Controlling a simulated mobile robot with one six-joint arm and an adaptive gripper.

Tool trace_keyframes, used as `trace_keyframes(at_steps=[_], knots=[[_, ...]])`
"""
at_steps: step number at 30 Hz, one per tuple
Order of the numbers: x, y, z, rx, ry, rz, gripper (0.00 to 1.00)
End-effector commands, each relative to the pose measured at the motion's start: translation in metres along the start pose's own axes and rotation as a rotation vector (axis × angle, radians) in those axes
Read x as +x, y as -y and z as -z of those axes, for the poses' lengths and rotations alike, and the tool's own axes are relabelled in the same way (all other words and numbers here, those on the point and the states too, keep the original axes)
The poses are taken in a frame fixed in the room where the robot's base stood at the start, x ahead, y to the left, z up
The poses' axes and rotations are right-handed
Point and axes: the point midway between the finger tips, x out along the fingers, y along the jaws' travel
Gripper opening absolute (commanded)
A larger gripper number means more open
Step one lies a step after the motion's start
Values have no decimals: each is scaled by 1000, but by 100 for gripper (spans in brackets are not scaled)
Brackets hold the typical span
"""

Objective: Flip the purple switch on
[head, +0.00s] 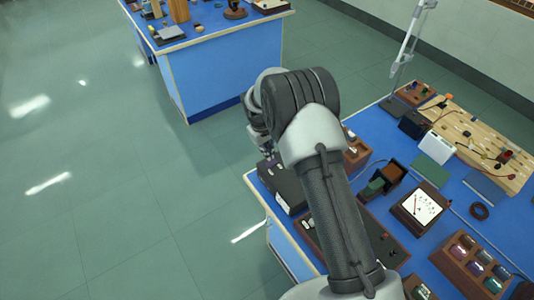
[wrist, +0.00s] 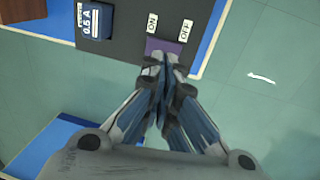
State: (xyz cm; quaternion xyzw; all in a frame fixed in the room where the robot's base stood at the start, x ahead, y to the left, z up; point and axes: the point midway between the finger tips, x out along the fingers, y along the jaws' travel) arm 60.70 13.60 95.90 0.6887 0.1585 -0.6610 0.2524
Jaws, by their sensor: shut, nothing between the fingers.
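The purple switch (wrist: 164,46) is on a dark box (wrist: 125,50), which also shows in the head view (head: 284,189) at the near left corner of a blue-topped bench. An ON label (wrist: 152,22) is on the left of the switch and an OFF label (wrist: 186,32) on the right in the wrist view. My gripper (wrist: 162,62) is shut and empty, its tips overlapping the lower edge of the switch in the picture. I cannot tell whether they touch it or which way the switch is tipped. In the head view my arm largely hides the gripper.
A blue block marked 0.5 A (wrist: 95,20) sits on the box, left of the switch. The bench also holds a white-faced meter (head: 421,206), a wooden board (head: 480,140) and a rack of jars (head: 470,262). Another blue bench (head: 215,75) stands behind, with open floor on the left.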

Motion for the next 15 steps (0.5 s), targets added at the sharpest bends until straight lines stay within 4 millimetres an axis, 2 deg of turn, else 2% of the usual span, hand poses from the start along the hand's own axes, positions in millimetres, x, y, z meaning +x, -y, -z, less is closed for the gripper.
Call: trace_keyframes(at_steps=[1, 6, 10, 15], knots=[[-19, -2, 0, 1, -2, -1, 0], [-56, -1, 0, 0, -3, -1, 0], [-81, -1, 0, 1, -3, 0, 0], [-102, -1, 0, 1, -1, 0, 0]])
